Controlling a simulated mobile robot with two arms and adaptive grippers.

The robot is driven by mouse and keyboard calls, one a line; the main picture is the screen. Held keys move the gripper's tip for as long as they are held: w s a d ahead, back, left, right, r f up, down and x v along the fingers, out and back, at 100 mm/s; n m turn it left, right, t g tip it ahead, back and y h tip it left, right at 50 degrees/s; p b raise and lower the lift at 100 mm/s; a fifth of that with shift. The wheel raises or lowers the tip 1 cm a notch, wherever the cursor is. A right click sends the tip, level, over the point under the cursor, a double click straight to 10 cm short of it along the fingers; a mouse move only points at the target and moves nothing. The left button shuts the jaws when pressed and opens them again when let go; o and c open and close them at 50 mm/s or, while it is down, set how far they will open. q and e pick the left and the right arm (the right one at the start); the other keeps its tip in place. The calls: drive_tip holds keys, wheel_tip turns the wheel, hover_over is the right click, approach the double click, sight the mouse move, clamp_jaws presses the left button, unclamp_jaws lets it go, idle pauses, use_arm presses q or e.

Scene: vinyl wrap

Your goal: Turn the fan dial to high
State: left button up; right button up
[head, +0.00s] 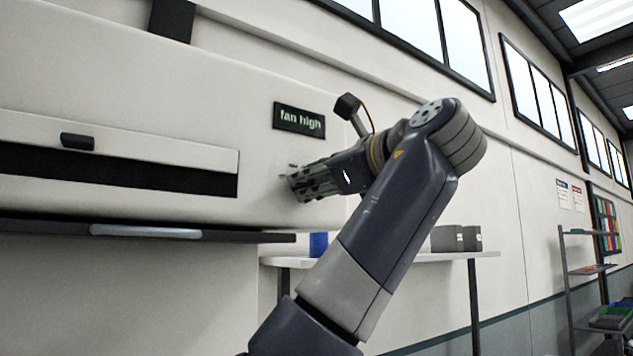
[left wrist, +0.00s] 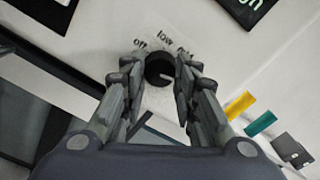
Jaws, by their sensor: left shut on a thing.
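The fan dial (left wrist: 160,68) is a round black knob with a white pointer line on the pale machine front. The labels "off", "low" and a partly hidden one, perhaps "mid", curve around it in the left wrist view. My left gripper (head: 296,184) reaches the panel from the right, and its fingers (left wrist: 160,84) are shut on the dial from both sides. In the head view the gripper hides the dial. A dark display (head: 299,119) above reads "fan high". My right gripper is not in view.
The machine has a dark slot with a black handle (head: 77,141) and a ledge (head: 145,232) below. A white shelf (head: 425,257) behind my arm holds grey boxes (head: 447,238) and a blue item (head: 318,244). A rack (head: 590,270) stands far right.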

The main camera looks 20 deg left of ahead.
use_arm(q)
drive_tip(key=shift+a+r+m, duration=0.15)
drive_tip(key=shift+r+m, duration=0.1)
drive_tip(key=shift+m, duration=0.05)
drive_tip(key=o, duration=1.1)
drive_tip(key=v, duration=0.7)
drive_tip(key=shift+f, duration=0.25)
drive_tip(key=shift+w+a, duration=0.1)
